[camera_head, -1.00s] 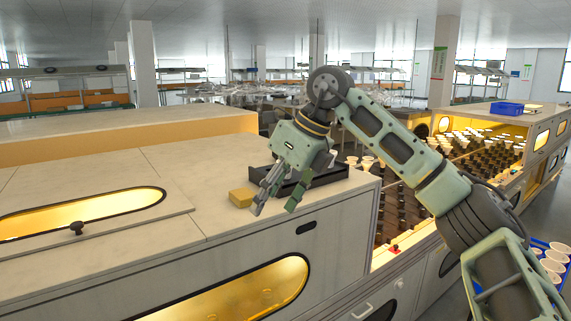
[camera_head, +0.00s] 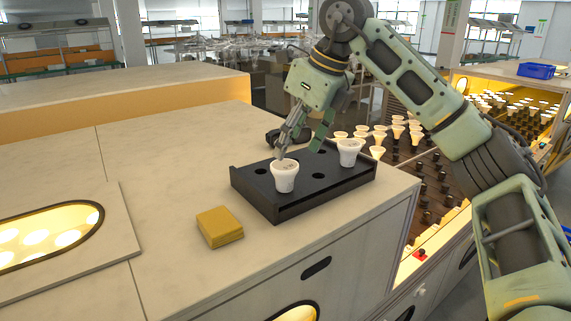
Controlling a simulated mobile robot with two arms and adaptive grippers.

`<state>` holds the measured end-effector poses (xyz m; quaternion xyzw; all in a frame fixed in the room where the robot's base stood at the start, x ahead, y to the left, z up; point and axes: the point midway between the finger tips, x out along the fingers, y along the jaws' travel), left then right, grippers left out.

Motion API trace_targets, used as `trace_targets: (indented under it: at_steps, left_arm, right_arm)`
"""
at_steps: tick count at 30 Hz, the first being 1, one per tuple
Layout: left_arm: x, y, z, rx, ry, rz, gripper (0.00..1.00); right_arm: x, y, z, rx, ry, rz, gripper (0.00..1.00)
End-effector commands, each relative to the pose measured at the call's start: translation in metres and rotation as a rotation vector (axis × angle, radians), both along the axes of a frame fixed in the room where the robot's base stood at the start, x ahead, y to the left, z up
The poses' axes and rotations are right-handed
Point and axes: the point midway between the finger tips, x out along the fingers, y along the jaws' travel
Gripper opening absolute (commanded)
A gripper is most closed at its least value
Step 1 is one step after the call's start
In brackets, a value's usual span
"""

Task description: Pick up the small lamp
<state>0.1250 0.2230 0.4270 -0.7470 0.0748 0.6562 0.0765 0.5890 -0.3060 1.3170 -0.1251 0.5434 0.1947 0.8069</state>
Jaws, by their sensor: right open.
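Two small white lamps stand upright in the black tray (camera_head: 300,206). The nearer lamp (camera_head: 285,177) is near the tray's left-middle, and the farther lamp (camera_head: 349,152) is at its back right. My right gripper (camera_head: 302,146) is open, pointing down over the tray. One fingertip shows right above the nearer lamp's rim; I cannot tell whether it touches. Nothing shows between the fingers. My left gripper is not in view.
A yellow block (camera_head: 220,227) lies on the pale counter (camera_head: 170,190) left of the tray. A dark object (camera_head: 287,136) lies behind the tray. Many more lamps (camera_head: 378,138) stand in the lit rack at right. The counter's left side is mostly clear.

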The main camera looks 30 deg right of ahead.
Motion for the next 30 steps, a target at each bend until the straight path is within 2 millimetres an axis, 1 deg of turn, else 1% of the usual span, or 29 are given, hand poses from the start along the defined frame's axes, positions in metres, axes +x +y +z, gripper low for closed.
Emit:
trace_targets:
  at_steps: [2, 4, 9, 12, 14, 17, 18, 21, 23, 25, 26, 30]
  left_arm:
    - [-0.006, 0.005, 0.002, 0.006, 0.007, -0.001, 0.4]
    - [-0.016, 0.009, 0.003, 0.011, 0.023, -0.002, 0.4]
    - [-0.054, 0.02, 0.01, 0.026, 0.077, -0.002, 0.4]
    - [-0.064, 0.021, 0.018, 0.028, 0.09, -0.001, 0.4]
    - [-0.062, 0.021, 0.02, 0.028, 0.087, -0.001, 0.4]
    - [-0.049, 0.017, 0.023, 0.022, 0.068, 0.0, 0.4]
    - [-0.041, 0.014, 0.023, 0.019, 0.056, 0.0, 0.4]
    - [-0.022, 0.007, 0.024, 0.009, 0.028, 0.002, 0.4]
    - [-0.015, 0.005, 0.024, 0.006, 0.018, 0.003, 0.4]
    - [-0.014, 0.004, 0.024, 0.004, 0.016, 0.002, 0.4]
    - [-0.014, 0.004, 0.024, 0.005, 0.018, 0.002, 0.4]
    - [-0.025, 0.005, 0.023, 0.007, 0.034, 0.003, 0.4]
  right_arm:
    - [0.002, 0.002, -0.007, -0.002, 0.003, 0.001, 0.6]
    - [0.005, 0.003, -0.015, -0.002, 0.003, 0.001, 0.6]
    - [0.01, 0.005, -0.032, -0.002, 0.005, 0.001, 0.6]
    - [0.014, 0.007, -0.047, -0.003, 0.005, 0.001, 0.6]
    - [0.017, 0.009, -0.056, -0.003, 0.004, 0.001, 0.6]
    - [0.021, 0.011, -0.066, -0.001, 0.003, 0.001, 0.6]
    - [0.021, 0.012, -0.069, -0.001, 0.002, 0.002, 0.6]
    - [0.022, 0.013, -0.071, 0.0, 0.0, 0.002, 0.6]
    - [0.022, 0.012, -0.071, 0.0, 0.0, 0.001, 0.6]
    - [0.022, 0.012, -0.071, 0.0, 0.0, 0.001, 0.6]
    - [0.022, 0.012, -0.071, 0.0, 0.0, 0.001, 0.58]
    - [0.022, 0.012, -0.071, -0.001, 0.001, 0.001, 0.46]
